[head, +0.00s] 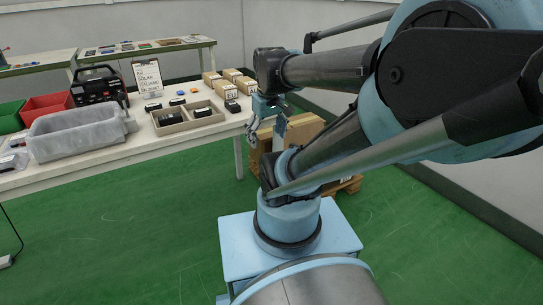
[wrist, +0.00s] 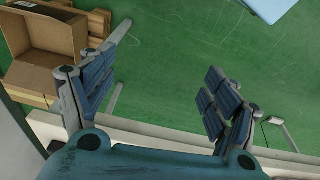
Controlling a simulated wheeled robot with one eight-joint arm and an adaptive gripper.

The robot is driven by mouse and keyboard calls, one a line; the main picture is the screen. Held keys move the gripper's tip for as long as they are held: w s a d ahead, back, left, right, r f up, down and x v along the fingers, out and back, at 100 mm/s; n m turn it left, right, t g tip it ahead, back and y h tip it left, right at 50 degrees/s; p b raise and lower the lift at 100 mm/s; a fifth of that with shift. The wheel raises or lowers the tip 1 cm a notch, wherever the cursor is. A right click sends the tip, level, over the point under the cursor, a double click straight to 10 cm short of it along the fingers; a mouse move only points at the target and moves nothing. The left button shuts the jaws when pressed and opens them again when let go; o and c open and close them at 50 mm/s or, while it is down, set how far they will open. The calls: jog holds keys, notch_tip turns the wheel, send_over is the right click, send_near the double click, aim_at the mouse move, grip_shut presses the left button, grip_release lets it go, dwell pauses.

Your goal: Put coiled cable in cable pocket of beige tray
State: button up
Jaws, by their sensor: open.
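The beige tray (head: 187,127) sits on the white table in the head view, near its right part. It is divided into compartments, and dark items lie in at least two of them. I cannot tell whether any of these is the coiled cable, or which compartment is the cable pocket. My gripper (head: 265,128) hangs off the table's right end, to the right of the tray and apart from it. In the wrist view my gripper (wrist: 158,62) has its fingers wide apart with nothing between them. The tray is not visible in the wrist view.
On the white table (head: 88,162) stand a grey bin (head: 76,132), a red bin (head: 47,107), a black device (head: 98,86), a sign (head: 148,78) and several small cartons (head: 226,89). A cardboard box (wrist: 42,45) stands on a pallet beyond the table's end. Green floor is clear in front.

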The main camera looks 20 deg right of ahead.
jog(key=s+f+m, duration=0.3)
jog(key=s+f, duration=0.1)
jog(key=f, duration=0.1)
jog(key=shift+s+d+f, duration=0.15)
jog(key=shift+d, duration=0.25)
jog(key=shift+w+f, duration=0.2)
jog(key=shift+w, duration=0.3)
